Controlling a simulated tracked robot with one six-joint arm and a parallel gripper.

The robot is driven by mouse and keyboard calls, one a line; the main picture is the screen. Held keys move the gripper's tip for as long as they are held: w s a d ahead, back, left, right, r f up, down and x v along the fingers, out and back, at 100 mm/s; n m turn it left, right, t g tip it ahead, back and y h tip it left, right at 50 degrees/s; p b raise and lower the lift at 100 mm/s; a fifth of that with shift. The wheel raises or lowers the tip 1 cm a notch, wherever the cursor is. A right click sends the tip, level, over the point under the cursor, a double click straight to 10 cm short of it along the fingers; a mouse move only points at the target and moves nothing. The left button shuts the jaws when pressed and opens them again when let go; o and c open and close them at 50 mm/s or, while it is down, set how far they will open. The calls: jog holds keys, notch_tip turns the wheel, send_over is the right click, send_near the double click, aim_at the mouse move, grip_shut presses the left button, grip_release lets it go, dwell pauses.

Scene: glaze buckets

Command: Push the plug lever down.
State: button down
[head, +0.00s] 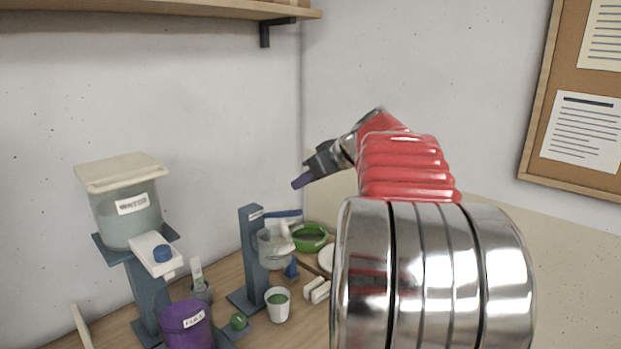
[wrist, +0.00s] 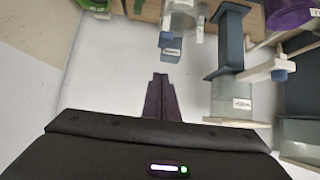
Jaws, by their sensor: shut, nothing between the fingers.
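A slate-blue stand (head: 253,250) rises from the bench in the head view, with a clear bucket (head: 270,249) at its right side. A blue bar (head: 285,213), seemingly the plug lever, reaches right from near the stand's top, above the bucket. My gripper (head: 301,181) is shut and empty, in the air above and slightly right of the bar, apart from it. In the wrist view my shut dark-purple fingers (wrist: 160,82) point toward the bench.
A lidded hopper (head: 125,215) with a white spout (head: 153,250) stands on the left. A purple tub (head: 186,324), a white cup (head: 277,304) and a green bowl (head: 310,237) are on the bench. A wooden shelf (head: 150,10) hangs above. The air around my gripper is clear.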

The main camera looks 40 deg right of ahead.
aim_at(293, 211)
jog(key=x, duration=0.4)
jog(key=shift+w+f, duration=0.1)
jog(key=f, duration=0.1)
jog(key=s+f, duration=0.1)
jog(key=f, duration=0.1)
jog(key=shift+s, duration=0.15)
jog(key=shift+s+f, duration=0.2)
jog(key=shift+f, duration=0.1)
